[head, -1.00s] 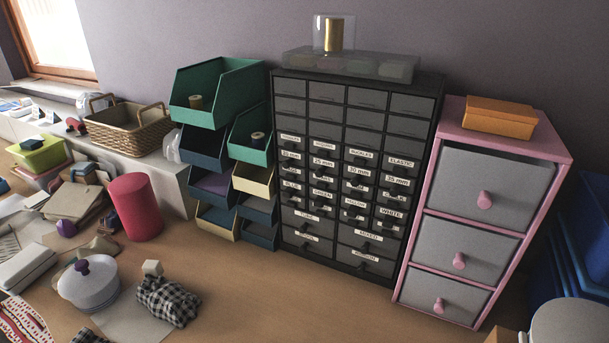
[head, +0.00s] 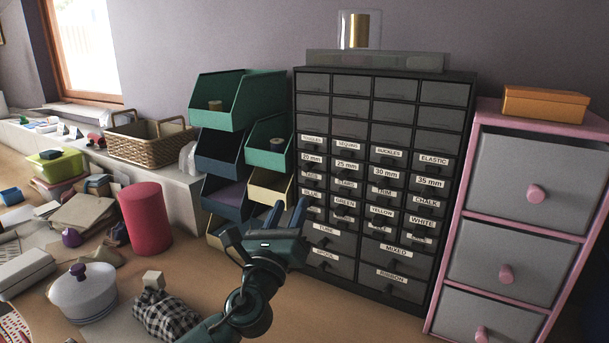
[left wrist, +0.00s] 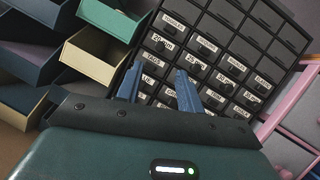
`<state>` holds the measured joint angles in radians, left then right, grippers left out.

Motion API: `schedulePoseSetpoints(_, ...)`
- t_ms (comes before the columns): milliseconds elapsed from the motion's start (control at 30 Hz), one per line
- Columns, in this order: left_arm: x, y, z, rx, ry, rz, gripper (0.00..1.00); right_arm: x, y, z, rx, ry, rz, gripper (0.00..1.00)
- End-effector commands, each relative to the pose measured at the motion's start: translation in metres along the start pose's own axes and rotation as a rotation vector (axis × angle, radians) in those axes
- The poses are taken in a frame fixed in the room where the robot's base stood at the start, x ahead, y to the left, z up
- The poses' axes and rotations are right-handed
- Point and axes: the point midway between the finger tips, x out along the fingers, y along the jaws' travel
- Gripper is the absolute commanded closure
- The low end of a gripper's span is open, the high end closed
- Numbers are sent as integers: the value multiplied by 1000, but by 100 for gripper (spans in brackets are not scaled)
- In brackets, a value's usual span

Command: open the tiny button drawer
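The black cabinet of small grey drawers (head: 384,83) stands against the wall; it also shows in the left wrist view (left wrist: 272,18). Most lower drawers carry white labels, such as 25 mm, GREEN and MIXED. I cannot read a tiny button label on any of them. All its drawers look shut. My left gripper (head: 288,208) is raised in front of the cabinet's lower left part, hiding some of the drawers' edges there. Its two blue fingers are apart and empty in the left wrist view (left wrist: 158,82), pointing at the labelled drawers. My right gripper is not in view.
Stacked open bins (head: 218,101) stand left of the cabinet, close to my left gripper. A pink chest (head: 457,215) with big knobbed drawers stands to its right. A red cylinder (head: 146,218), a lidded pot (head: 84,295) and checked cloth (head: 166,314) lie front left.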

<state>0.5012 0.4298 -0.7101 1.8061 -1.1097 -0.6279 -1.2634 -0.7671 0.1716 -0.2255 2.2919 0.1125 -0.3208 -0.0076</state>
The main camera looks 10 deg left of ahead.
Motion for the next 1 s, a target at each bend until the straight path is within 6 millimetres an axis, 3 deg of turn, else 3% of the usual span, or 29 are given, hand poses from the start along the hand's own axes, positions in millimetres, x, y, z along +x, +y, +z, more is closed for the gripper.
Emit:
schedulePoseSetpoints(300, 68, -1, 1, -4, -2, 1, 63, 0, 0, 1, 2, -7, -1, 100)
schedulePoseSetpoints(500, 98, 0, 0, -4, -1, 0, 63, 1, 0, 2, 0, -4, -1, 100)
schedulePoseSetpoints(700, 109, 0, 0, -5, 1, -1, 63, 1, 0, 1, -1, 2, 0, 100)
schedulePoseSetpoints(1000, 110, 0, 0, -6, 1, 0, 65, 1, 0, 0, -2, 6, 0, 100)
